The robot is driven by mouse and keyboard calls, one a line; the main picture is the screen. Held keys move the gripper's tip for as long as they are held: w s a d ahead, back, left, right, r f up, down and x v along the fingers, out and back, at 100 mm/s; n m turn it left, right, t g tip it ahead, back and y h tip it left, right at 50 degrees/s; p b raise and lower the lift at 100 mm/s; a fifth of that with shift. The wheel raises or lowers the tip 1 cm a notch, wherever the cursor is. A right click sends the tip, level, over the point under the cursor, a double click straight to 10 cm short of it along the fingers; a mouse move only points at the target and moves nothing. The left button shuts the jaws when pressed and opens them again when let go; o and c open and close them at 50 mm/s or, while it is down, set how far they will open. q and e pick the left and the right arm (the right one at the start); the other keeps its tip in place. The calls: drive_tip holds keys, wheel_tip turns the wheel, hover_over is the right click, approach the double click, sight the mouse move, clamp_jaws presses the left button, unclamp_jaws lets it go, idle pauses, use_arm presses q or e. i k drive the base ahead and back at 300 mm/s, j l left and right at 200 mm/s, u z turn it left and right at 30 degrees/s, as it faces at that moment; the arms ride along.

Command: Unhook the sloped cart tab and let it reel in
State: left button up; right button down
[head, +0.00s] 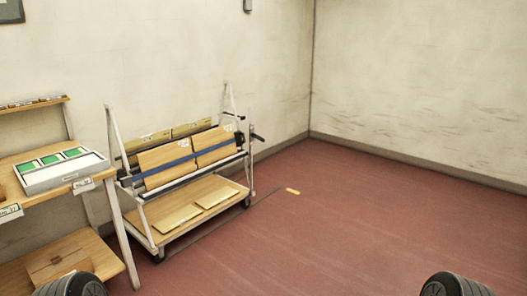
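The sloped cart (153,228) stands against the back wall, left of the picture's middle. It has a white frame, tilted wooden panels (166,165) on its upper part and a wooden lower shelf. A blue strap (190,160) runs across the front of the panels. Small dark fittings (257,137) stick out at the cart's right side. The strap's tab and hook are too small to make out. Neither of my grippers shows; only dark rounded parts, probably of my arms, stand at the bottom left and bottom right edges.
A wooden workbench (40,198) at the left holds a grey tray (62,178) with green cards. A cardboard box (58,265) is on its lower shelf.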

sight(238, 136)
drive_tip(key=i+l, duration=0.1)
drive_tip(key=i, duration=1.25)
drive_tip(key=i+l, duration=0.1)
drive_tip(key=i, duration=1.25)
drive_tip(key=i+l+u, duration=0.15)
drive_tip(key=i+u, duration=0.3)
drive_tip(key=i, duration=0.15)
drive_tip(key=i+l+u, duration=0.4)
drive_tip(key=i, duration=0.15)
drive_tip(key=i+l+u, duration=0.85)
drive_tip(key=l, duration=0.25)
